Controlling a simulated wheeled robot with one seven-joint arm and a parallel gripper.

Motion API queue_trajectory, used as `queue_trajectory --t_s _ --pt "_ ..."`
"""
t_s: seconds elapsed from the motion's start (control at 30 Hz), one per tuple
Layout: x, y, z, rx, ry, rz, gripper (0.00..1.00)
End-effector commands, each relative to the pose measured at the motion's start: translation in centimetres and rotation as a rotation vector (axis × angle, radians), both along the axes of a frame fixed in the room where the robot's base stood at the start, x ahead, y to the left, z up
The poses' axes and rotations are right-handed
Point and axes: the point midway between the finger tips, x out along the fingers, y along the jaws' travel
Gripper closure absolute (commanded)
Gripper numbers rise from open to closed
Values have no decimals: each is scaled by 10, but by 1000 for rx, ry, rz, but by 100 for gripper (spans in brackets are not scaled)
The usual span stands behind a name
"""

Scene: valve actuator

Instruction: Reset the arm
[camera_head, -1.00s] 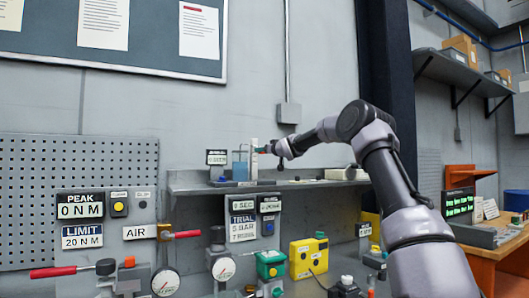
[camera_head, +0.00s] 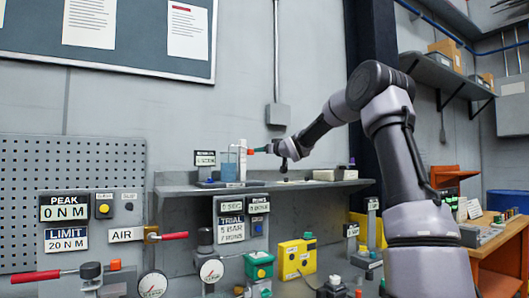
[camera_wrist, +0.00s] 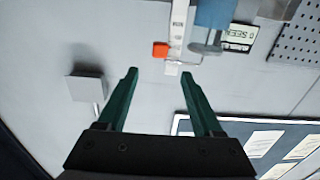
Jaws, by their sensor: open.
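My gripper (camera_wrist: 159,75) is open in the wrist view, its two green fingers spread with nothing between them. A white upright piece with an orange block (camera_wrist: 160,49) lies just beyond the fingertips, apart from them as far as I can tell. In the head view my gripper (camera_head: 262,149) is at the end of my bent arm, just above the shelf and close to the white upright piece (camera_head: 242,160). My wrist hides part of that area. A blue-grey container (camera_head: 229,164) stands left of the white piece.
The grey shelf (camera_head: 310,185) runs along the wall. Below are a red-handled air valve (camera_head: 172,236), gauges (camera_head: 211,270), a green box (camera_head: 259,266) and a yellow box (camera_head: 296,258). A grey wall box (camera_head: 278,114) is above the gripper. The wall above the shelf is mostly clear.

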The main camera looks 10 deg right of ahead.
Motion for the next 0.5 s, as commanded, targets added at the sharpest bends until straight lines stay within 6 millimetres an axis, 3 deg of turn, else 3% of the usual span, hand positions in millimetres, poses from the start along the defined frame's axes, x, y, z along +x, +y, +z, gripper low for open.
queue_trajectory --t_s 0.37,0.5 --pt "-1 1 0 -2 2 -1 32" --pt "-19 5 1 -23 45 -30 32"
